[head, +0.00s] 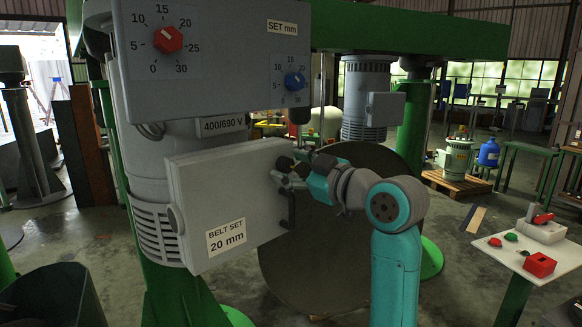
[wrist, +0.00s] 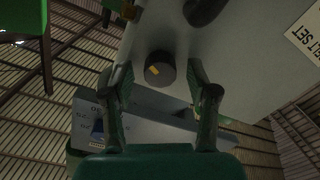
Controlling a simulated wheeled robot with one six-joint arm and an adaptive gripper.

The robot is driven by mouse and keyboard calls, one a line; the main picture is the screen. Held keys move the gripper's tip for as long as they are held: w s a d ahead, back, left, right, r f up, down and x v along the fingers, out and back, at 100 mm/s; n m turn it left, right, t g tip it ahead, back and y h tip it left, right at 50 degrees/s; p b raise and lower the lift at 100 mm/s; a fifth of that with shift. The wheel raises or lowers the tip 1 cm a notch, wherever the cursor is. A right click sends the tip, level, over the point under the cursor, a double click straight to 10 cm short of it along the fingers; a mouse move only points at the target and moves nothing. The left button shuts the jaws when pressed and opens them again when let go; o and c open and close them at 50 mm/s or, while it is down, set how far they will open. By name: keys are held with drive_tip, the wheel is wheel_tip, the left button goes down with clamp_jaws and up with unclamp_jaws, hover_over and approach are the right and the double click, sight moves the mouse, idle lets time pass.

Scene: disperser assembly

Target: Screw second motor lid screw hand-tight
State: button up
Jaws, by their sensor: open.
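The motor lid (head: 220,190) is a light grey box labelled "BELT SET 20 mm" on the front of the motor. A dark round screw knob (head: 284,163) is at its upper right corner. In the wrist view, that knob (wrist: 160,72) shows a yellow mark on its face. My gripper (head: 291,174) is at this corner, coming from the right. In the wrist view, my gripper (wrist: 160,80) is open, with one finger on each side of the knob and gaps visible.
A black handle (head: 290,209) stands out from the lid's right edge below my gripper. A grey control box (head: 205,60) with red and blue dials is just above. A large dark disc (head: 340,250) is behind my arm. A small white table (head: 525,250) stands at right.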

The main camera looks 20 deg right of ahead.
drive_tip(key=shift+w+a, duration=0.1)
drive_tip(key=shift+w, duration=0.1)
clamp_jaws()
